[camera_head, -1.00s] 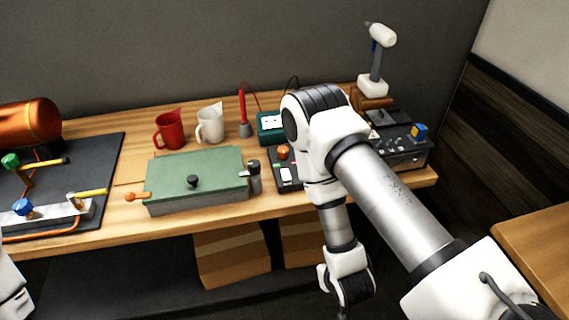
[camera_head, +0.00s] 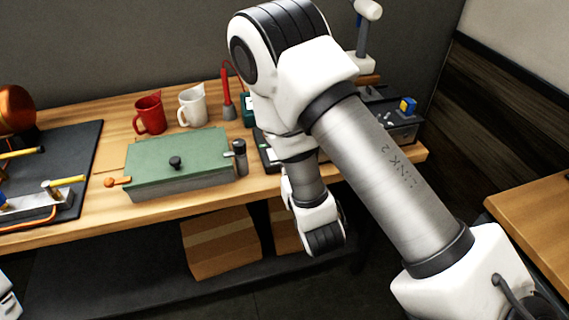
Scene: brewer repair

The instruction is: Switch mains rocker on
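My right arm fills the middle and right of the view, and its bent elbow covers much of the bench's right part. Its lower links hang in front of the bench edge; the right gripper does not show. A dark control panel (camera_head: 265,157) is mostly hidden behind this arm, with only its left edge showing. I cannot make out the mains rocker or its position. A teal unit (camera_head: 247,112) behind the panel is also partly covered. Only a small white piece of my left arm shows at the lower left edge; the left gripper is out of view.
A green lidded box (camera_head: 170,160) stands on the wooden bench (camera_head: 110,220), beside a dark cylinder (camera_head: 240,158). A red mug (camera_head: 149,116) and a white jug (camera_head: 192,107) stand behind. A black device (camera_head: 402,122) is at the right. Cardboard boxes (camera_head: 222,243) lie below.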

